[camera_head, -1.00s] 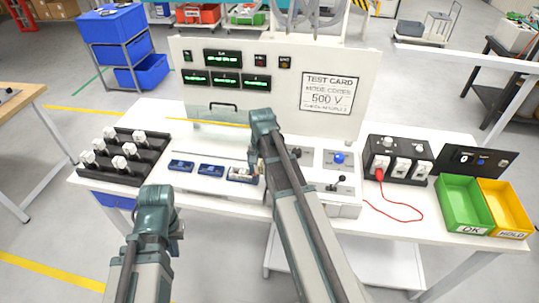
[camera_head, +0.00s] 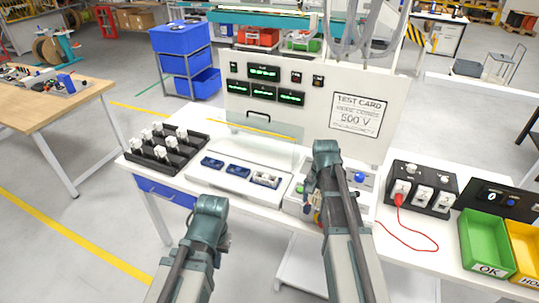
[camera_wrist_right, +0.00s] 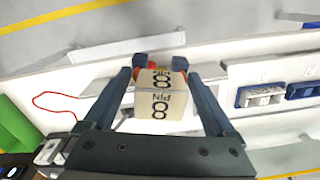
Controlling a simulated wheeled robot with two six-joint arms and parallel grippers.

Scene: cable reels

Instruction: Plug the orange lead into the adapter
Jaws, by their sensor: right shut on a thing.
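The red-orange lead (camera_head: 413,232) lies on the right part of the bench, its plug (camera_head: 399,199) upright at the left socket of a black adapter box (camera_head: 433,192). Its loop also shows at the left of the right wrist view (camera_wrist_right: 62,102). My right gripper (camera_wrist_right: 160,66) is shut on a white block (camera_wrist_right: 158,105) marked "8 PIN". In the head view my right gripper (camera_head: 316,212) is low over the white control box, mostly hidden by its own arm. My left gripper (camera_head: 208,238) is in front of the bench; its fingers are hidden.
A black rack (camera_head: 165,151) with several white adapters stands at the left. Blue sockets (camera_head: 237,171) sit in a white fixture, the right one holding a white piece. A clear cover (camera_head: 255,131) stands behind them. Green (camera_head: 487,240) and yellow (camera_head: 525,250) bins are at the right.

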